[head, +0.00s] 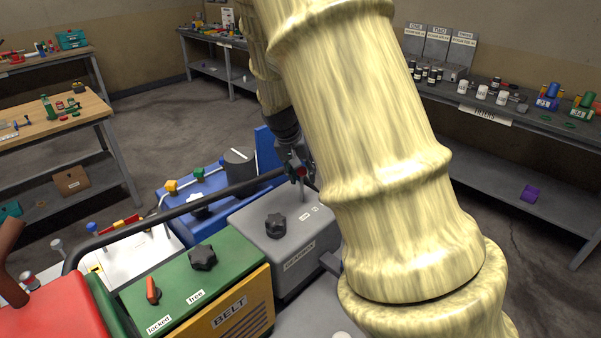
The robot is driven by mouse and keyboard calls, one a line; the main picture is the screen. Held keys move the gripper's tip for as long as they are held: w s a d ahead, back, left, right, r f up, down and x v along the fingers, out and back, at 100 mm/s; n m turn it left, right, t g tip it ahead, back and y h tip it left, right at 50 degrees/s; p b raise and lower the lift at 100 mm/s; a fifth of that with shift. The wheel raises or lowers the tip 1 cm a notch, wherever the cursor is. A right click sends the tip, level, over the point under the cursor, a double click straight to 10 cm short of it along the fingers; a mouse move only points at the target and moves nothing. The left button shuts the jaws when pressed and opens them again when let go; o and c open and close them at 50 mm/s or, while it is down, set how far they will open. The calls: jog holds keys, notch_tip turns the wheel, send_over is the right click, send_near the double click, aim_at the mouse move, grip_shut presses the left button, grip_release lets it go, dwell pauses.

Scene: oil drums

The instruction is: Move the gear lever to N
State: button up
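A grey box (318,246) with a label too small to read surely on its front stands in the middle, partly behind my arm. A thin upright metal lever (302,191) rises from its top, with a small red part (301,172) near its upper end. This looks like the gear lever. Small labels lie on the box top near its foot; I cannot read its position. My gripper (298,165) is at the lever's upper end. The fingers are small and overlap the knob, so I cannot tell whether they grip it.
A dark knob (276,225) sits on the grey box. A black rail (190,206) runs close by. A green-topped BELT box (190,290) with an orange lever (152,290) stands at front left. A blue unit (200,190) stands behind. Benches line the room.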

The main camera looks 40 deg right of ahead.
dwell(0.3)
jog(key=v, duration=1.2)
dwell(0.4)
